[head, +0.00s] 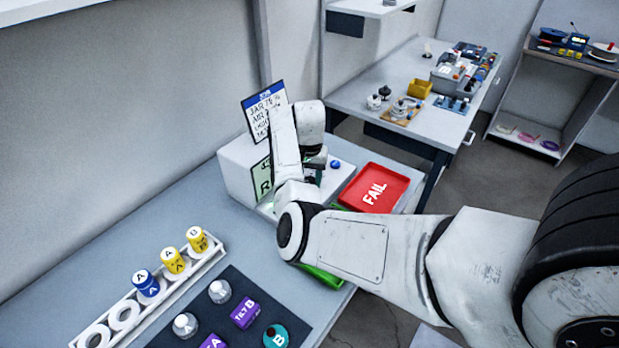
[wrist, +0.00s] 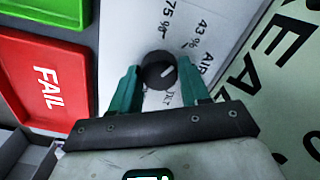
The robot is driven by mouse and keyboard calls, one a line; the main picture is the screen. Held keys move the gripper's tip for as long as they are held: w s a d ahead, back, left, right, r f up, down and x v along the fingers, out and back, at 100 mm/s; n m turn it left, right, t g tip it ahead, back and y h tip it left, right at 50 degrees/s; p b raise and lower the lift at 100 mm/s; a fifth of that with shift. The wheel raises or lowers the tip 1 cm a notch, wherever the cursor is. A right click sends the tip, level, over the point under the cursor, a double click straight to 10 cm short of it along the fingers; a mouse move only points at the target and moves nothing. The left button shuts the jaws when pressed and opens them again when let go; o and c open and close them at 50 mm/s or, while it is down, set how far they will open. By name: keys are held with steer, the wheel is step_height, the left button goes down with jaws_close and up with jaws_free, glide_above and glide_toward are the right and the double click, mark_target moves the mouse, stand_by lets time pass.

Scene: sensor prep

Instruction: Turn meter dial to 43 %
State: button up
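The meter (head: 237,170) is a white box on the bench in the head view, largely covered by my arm. Its dial (wrist: 150,62) is a round black knob with a white pointer line in the wrist view. The line points right and slightly up in that picture. Labels "75 %" and "43 %" (wrist: 203,28) are printed on the white face beyond the dial. My gripper (wrist: 158,68) has its two teal fingers spread on either side of the dial. Whether they touch it I cannot tell.
A red FAIL tray (head: 394,183) stands right of the meter, with a green tray partly under my arm. A card with writing (head: 262,112) stands behind the meter. A rack (head: 213,250) of labelled jars and a dark mat (head: 262,297) lie in front.

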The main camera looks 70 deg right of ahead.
steer(key=o, duration=0.4)
steer(key=shift+r, duration=0.1)
step_height(320, 180, up, 11)
steer(key=b, duration=0.1)
steer(key=shift+f+b, duration=0.2)
steer(key=shift+b, duration=0.1)
steer(key=shift+s, duration=0.1)
stand_by(0.5)
